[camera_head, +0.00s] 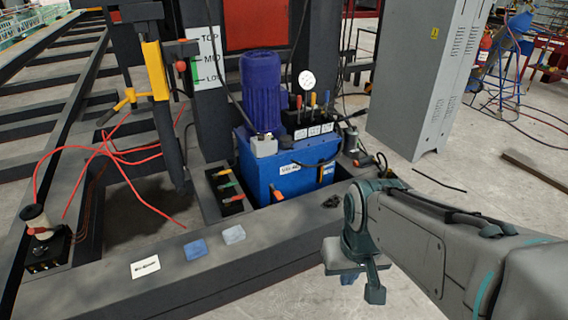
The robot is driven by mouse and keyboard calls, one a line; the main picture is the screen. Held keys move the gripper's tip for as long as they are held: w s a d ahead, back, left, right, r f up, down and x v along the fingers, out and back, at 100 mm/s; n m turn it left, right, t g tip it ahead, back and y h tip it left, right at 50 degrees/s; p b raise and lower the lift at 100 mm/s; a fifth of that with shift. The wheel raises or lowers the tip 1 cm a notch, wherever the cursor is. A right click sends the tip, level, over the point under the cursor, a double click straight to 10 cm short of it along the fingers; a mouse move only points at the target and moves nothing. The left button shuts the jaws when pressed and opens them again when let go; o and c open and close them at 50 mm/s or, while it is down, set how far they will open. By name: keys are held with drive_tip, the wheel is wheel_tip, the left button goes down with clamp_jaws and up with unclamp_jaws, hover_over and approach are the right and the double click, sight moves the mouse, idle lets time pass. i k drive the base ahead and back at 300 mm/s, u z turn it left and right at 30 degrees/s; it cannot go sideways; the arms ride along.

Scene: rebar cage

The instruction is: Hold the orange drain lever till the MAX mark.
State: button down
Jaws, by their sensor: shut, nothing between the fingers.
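A blue tank unit (290,172) with a blue motor (262,90) stands in the dark frame. I cannot tell which of these is the drain lever. A small gauge strip (326,173) shows on the tank front; no MAX mark is readable. My gripper (374,292) is at the lower right, shut and empty, apart from the levers.
A TOP/MID/LOW board (208,60) and a yellow post (154,70) stand left. Blue and grey cloths (195,250) and a label card (145,266) lie on the front beam. A grey cabinet (420,80) stands right.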

sight(278, 193)
drive_tip(key=z, duration=0.5)
drive_tip(key=k, duration=1.15)
drive_tip(key=z, duration=0.3)
drive_tip(key=i, duration=0.25)
drive_tip(key=u, duration=1.15)
drive_tip(key=i, duration=1.95)
drive_tip(key=z, duration=1.35)
drive_tip(key=i, duration=0.5)
drive_tip(key=z, duration=0.4)
